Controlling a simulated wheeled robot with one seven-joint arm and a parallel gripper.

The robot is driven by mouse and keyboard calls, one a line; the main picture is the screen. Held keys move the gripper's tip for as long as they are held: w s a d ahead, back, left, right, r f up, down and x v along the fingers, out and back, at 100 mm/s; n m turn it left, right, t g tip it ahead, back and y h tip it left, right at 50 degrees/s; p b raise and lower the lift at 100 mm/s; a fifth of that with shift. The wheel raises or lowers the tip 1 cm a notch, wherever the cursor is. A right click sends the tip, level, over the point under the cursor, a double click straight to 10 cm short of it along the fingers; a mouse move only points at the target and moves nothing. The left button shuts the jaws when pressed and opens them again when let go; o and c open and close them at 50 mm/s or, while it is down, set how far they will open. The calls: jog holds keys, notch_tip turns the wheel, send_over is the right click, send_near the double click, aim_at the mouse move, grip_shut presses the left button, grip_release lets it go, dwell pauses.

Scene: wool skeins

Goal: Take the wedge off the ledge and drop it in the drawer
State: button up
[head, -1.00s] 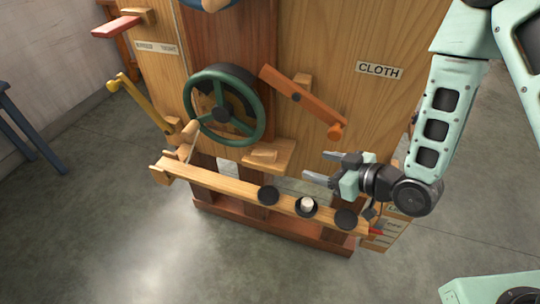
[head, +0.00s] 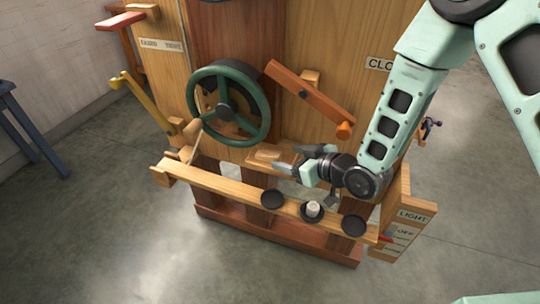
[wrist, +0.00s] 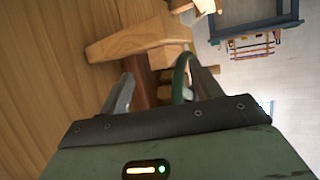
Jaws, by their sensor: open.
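The wedge (head: 267,154) is a small pale wooden piece lying on the short wooden ledge (head: 256,164) below the green wheel. My gripper (head: 286,159) is open and empty, its fingers pointing left at the ledge's right end, close to the wedge. In the wrist view, a tapered pale wooden shape (wrist: 135,40) lies beyond the open fingers (wrist: 160,88); where wedge and ledge part there is hard to tell. I cannot make out a drawer in either view.
A green wheel (head: 262,101) and a slanted orange lever (head: 310,98) are close above. Below runs a wooden rail (head: 222,184) with black round holders, one bearing a white piece (head: 313,208).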

aim_at(279, 156)
jog(key=x, duration=0.5)
jog(key=shift+s+a, duration=0.2)
jog(key=shift+a, duration=0.15)
jog(key=c, duration=1.3)
